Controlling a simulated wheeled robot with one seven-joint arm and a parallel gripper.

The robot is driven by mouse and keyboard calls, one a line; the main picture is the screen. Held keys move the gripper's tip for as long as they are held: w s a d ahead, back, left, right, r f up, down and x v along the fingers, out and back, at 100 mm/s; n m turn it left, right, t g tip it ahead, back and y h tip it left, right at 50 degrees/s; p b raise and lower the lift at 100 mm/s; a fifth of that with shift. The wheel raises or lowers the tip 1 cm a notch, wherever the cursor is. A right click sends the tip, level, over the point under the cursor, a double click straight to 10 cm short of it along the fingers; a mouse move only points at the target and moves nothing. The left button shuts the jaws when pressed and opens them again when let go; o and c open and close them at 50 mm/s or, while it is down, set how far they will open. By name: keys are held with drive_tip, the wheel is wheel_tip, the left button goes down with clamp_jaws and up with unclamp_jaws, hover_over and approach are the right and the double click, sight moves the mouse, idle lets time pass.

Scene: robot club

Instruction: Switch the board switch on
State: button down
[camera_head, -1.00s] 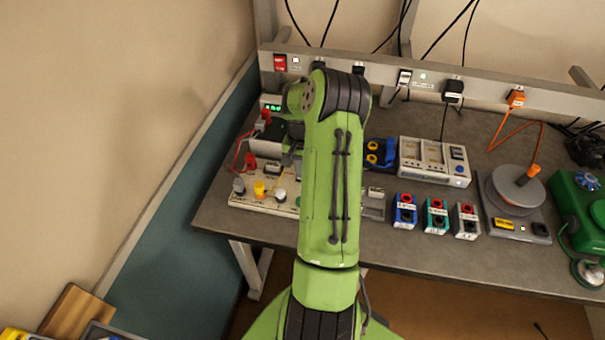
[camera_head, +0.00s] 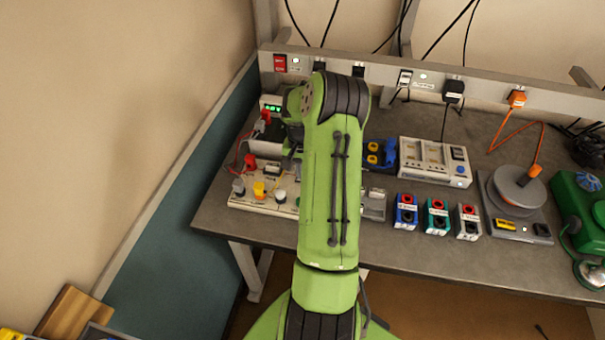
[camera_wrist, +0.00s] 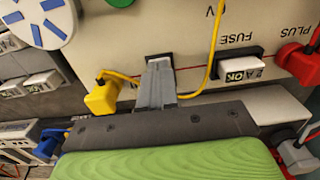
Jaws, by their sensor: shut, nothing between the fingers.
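The cream circuit board (camera_head: 240,203) lies at the left end of the bench, partly hidden by my arm. In the wrist view the board (camera_wrist: 200,30) shows upside down, with printed FUSE and PLUS labels. My gripper (camera_wrist: 158,66) is shut and empty, its fingertips over the board between the yellow plug (camera_wrist: 102,97) and the fuse block (camera_wrist: 240,67). A dark-edged part lies at the fingertips, mostly covered by them. I cannot tell whether it is the board switch, nor which way the switch is set.
A red plug (camera_wrist: 298,62) and a yellow wire (camera_wrist: 214,50) are close to the gripper. A power supply (camera_head: 266,143) with a green display stands behind the board. Several small socket blocks (camera_head: 405,212) and a grey turntable (camera_head: 515,190) are to the right. The front bench strip is clear.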

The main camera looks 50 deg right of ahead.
drive_tip(key=shift+r+p, duration=2.1)
drive_tip(key=shift+r, duration=1.3)
